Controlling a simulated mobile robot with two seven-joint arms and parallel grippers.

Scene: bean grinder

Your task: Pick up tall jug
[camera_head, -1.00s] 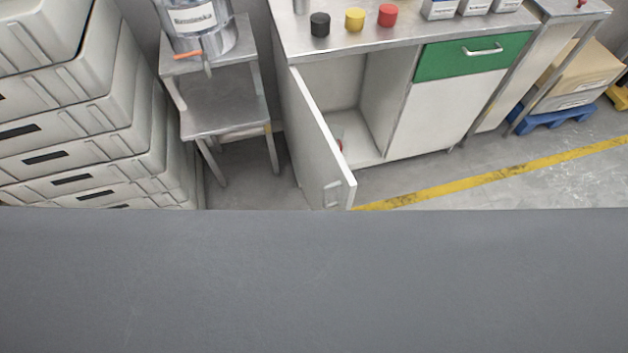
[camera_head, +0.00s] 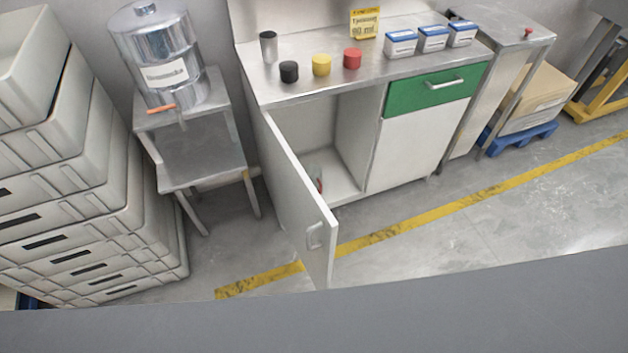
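A tall, narrow metal vessel (camera_head: 268,47) stands upright at the left end of the steel counter (camera_head: 300,90). It looks like the tall jug, but it is small in the view and I see no handle or spout on it. A black round piece (camera_head: 289,72), a yellow one (camera_head: 321,65) and a red one (camera_head: 352,59) stand in a row to its right. Neither of my grippers is in view.
The cabinet door (camera_head: 305,210) hangs open towards me. A metal tank (camera_head: 158,55) with an orange-handled tap stands on a steel stand (camera_head: 205,150). Grey crates (camera_head: 80,190) are stacked at left. White-and-blue boxes (camera_head: 432,40) stand on the counter. Floor (camera_head: 420,240) before the cabinet is clear.

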